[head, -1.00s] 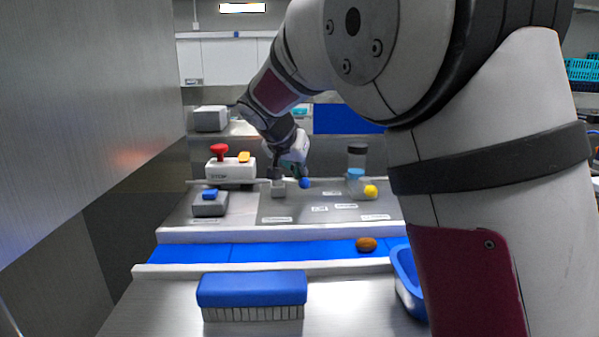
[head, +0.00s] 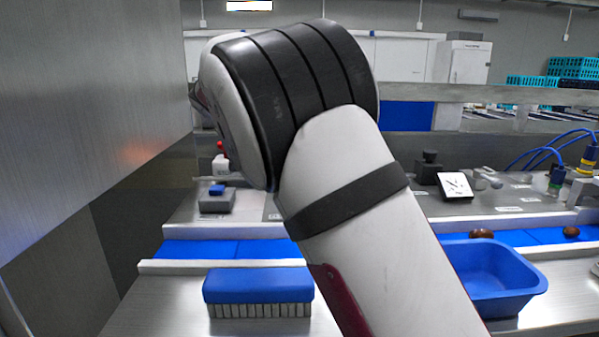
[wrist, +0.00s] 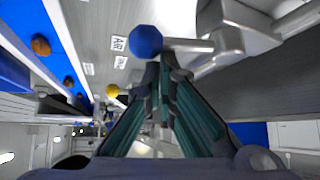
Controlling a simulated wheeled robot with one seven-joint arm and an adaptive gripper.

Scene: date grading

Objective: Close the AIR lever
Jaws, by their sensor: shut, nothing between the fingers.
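The AIR lever shows in the wrist view as a blue ball knob (wrist: 145,41) on a pale metal stem (wrist: 190,44) that runs to a metal valve body (wrist: 229,40). A small printed label, which seems to read AIR (wrist: 118,43), lies beside the knob. My gripper (wrist: 161,66) is shut and empty, its fingertips right by the stem and knob. I cannot tell whether they touch. In the head view my arm hides both the lever and my gripper.
A yellow knob (wrist: 112,92) stands beyond the blue one. The head view shows a blue conveyor (head: 200,248) with dates (head: 571,231), a blue bin (head: 493,275), a brush (head: 258,288), a grey box with a blue top (head: 216,201) and a white dial (head: 455,186).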

